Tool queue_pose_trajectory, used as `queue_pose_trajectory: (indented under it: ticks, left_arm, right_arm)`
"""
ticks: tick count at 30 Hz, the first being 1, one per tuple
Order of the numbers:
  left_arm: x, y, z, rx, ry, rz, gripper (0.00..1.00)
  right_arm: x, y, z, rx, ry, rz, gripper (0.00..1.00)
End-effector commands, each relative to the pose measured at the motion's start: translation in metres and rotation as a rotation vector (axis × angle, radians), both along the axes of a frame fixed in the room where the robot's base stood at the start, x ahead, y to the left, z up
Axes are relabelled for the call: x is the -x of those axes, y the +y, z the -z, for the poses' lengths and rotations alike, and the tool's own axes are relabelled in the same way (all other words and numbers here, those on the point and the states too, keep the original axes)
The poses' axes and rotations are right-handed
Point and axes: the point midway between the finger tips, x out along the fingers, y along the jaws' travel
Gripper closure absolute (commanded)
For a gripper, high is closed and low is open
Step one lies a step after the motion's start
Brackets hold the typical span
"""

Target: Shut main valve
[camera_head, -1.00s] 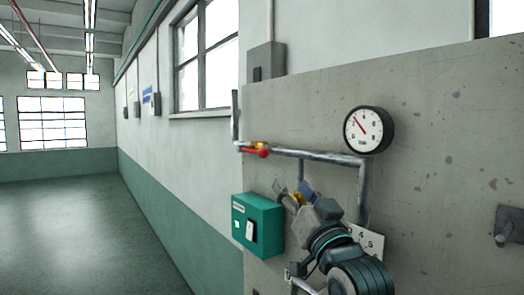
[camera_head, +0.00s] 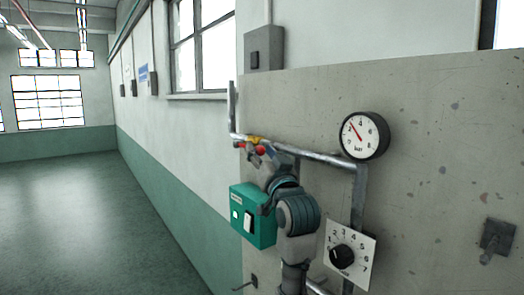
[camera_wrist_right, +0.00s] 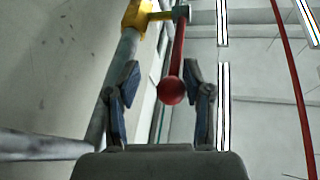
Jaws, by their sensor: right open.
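The main valve has a yellow body (camera_head: 254,140) on the grey pipe and a red lever with a ball knob (camera_head: 260,150). In the right wrist view the yellow body (camera_wrist_right: 139,17) is at the top, and the red lever runs down from it to the red ball knob (camera_wrist_right: 172,91). My right gripper (camera_head: 257,156) is at the lever and partly covers it in the head view. In the wrist view my right gripper (camera_wrist_right: 160,70) is open, with the knob between its two fingers, nearer the right one. Whether a finger touches the knob I cannot tell. My left gripper is not in view.
A pressure gauge (camera_head: 364,135) sits at the pipe's right end. A green box (camera_head: 247,222) is below the valve, partly behind my right arm. A numbered plate with a black knob (camera_head: 343,256) is at lower right. Open floor (camera_head: 80,220) lies left.

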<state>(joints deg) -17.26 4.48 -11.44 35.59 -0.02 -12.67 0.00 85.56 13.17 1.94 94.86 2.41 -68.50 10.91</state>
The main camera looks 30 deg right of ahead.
Motion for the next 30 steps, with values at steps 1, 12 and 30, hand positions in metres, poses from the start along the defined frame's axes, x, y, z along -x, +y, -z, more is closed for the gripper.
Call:
queue_pose_trajectory:
  ticks: [1, 12, 30]
  left_arm:
    - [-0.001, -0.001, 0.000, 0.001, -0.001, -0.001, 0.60]
    - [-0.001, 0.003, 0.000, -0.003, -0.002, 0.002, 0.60]
    - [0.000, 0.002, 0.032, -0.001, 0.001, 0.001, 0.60]
  right_arm:
    - [0.000, 0.000, 0.000, -0.001, 0.001, 0.002, 0.47]
    - [0.003, 0.001, -0.001, 0.000, -0.002, 0.000, 1.00]
    - [0.006, 0.000, 0.021, -0.013, -0.158, 0.001, 1.00]
